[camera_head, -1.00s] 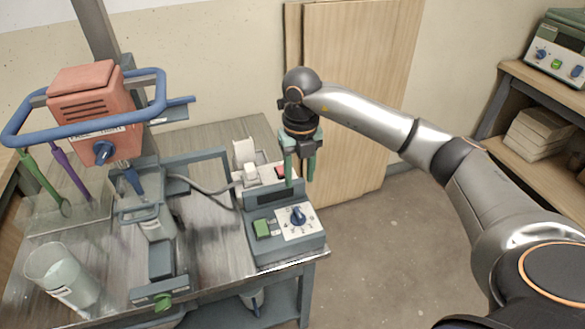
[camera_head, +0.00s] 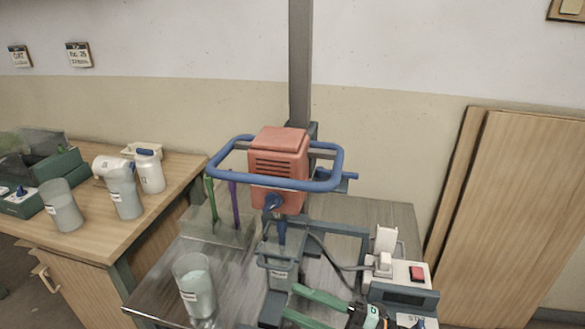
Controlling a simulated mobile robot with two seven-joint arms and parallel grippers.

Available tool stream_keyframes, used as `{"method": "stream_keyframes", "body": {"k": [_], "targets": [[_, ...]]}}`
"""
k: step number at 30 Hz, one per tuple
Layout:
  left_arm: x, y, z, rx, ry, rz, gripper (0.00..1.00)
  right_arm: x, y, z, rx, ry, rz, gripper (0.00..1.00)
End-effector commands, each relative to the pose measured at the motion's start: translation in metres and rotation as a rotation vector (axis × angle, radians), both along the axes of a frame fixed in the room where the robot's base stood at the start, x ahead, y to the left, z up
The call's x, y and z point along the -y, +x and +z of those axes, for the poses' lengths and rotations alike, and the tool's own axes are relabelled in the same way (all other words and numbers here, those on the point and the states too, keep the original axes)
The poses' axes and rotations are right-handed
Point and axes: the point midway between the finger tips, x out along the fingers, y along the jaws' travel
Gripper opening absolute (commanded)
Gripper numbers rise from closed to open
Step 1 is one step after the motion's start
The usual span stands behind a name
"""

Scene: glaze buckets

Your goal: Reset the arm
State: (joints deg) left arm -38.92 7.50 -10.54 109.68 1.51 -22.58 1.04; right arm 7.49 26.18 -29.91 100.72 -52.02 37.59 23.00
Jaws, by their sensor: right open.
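My right gripper (camera_head: 293,301) shows at the bottom edge, its two green fingers pointing left and spread apart with nothing between them. In the picture it lies just below the metal beaker (camera_head: 279,270) under the mixer and left of the control box (camera_head: 402,296). It hides part of the mixer's base, and I cannot tell its exact height above the bench. My left gripper is not in view.
The orange mixer (camera_head: 279,165) with its blue ring guard (camera_head: 228,157) stands on a column on the metal bench. A clear glaze bucket (camera_head: 196,291) stands at the bench's front left. Containers stand on the wooden table (camera_head: 100,222) at left. Wooden boards (camera_head: 515,215) lean at right.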

Motion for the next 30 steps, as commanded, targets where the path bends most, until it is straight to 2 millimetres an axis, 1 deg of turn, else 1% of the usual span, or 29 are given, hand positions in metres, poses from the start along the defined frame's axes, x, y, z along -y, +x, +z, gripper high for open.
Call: {"method": "stream_keyframes", "body": {"k": [1, 2, 4, 5, 6, 8, 9, 11, 12, 14, 15, 16, 18, 21, 24, 30], "targets": [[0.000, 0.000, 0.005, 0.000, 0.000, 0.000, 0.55, 0.009, 0.005, -0.003, -0.096, 0.091, -0.110, 0.47], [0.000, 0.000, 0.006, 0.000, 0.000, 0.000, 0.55, 0.017, 0.009, -0.007, -0.153, 0.138, -0.181, 0.47], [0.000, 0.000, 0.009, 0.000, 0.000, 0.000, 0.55, 0.040, 0.016, -0.025, -0.302, 0.227, -0.349, 0.47], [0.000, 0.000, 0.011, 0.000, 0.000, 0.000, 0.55, 0.051, 0.017, -0.037, -0.372, 0.258, -0.420, 0.47], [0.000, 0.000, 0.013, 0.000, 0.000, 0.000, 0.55, 0.066, 0.015, -0.055, -0.470, 0.291, -0.515, 0.47], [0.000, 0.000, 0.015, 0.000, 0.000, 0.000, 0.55, 0.088, 0.007, -0.087, -0.626, 0.326, -0.651, 0.47], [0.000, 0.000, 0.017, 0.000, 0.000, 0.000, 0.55, 0.102, -0.004, -0.111, -0.737, 0.341, -0.737, 0.47], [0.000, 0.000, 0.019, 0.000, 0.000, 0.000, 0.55, 0.119, -0.026, -0.146, -0.895, 0.348, -0.848, 0.47], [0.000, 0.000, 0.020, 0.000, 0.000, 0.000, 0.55, 0.128, -0.042, -0.166, -0.990, 0.347, -0.908, 0.47], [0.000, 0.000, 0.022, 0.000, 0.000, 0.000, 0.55, 0.137, -0.067, -0.191, -1.117, 0.341, -0.978, 0.47], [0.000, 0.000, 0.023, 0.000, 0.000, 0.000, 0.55, 0.142, -0.083, -0.205, -1.190, 0.334, -1.014, 0.47], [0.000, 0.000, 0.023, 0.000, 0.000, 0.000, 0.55, 0.144, -0.094, -0.214, -1.238, 0.330, -1.038, 0.47], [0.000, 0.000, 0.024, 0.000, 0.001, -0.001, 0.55, 0.148, -0.115, -0.229, -1.327, 0.320, -1.075, 0.47], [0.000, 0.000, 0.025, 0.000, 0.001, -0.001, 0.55, 0.150, -0.133, -0.240, -1.403, 0.309, -1.102, 0.47], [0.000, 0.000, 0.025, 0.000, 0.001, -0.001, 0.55, 0.150, -0.140, -0.244, -1.428, 0.305, -1.111, 0.47], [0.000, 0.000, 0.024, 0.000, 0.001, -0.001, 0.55, 0.150, -0.139, -0.244, -1.428, 0.304, -1.110, 0.47]]}}
